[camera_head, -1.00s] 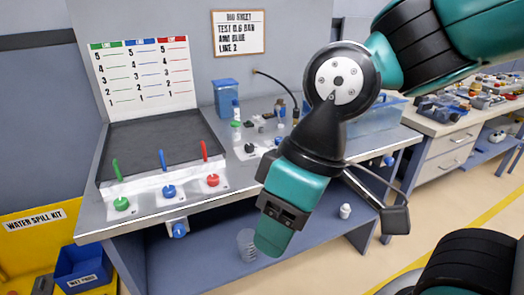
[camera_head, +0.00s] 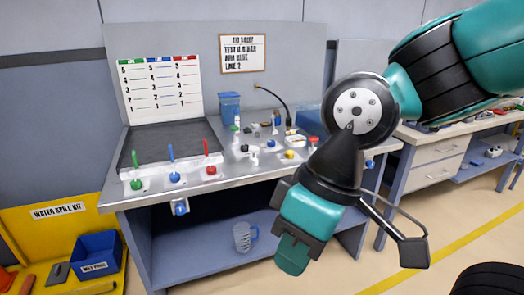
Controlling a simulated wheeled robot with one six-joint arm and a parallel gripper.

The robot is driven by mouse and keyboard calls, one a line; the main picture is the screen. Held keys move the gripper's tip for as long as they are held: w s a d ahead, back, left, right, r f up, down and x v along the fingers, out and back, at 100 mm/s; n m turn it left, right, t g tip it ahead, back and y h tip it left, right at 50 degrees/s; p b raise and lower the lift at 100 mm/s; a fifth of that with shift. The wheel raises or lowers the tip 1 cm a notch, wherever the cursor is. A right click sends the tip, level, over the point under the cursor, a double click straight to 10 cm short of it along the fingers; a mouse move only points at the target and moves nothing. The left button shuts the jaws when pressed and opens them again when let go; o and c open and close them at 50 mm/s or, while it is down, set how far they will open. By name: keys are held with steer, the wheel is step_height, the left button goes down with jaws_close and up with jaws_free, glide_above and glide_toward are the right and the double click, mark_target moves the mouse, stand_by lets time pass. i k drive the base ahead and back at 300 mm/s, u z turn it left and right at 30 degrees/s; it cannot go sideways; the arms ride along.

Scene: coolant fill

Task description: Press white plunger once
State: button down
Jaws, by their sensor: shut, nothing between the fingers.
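My gripper (camera_head: 292,258), a teal and dark end on my arm, hangs in front of the bench, low and right of its knobs. Its fingers look closed and empty. A small white upright part (camera_head: 254,154) stands on the bench top among coloured knobs; it may be the white plunger, but it is too small to tell. My gripper is apart from it, nearer to me.
Green (camera_head: 136,184), blue (camera_head: 174,177) and red (camera_head: 211,170) knobs line the bench front. A yellow knob (camera_head: 290,154) is further right. A clear jug (camera_head: 244,237) stands on the lower shelf. A blue bin (camera_head: 96,254) sits at lower left.

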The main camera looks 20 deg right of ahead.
mark_target(253, 149)
steer(key=u, duration=0.4)
steer(key=i, duration=1.35)
steer(key=z, duration=0.55)
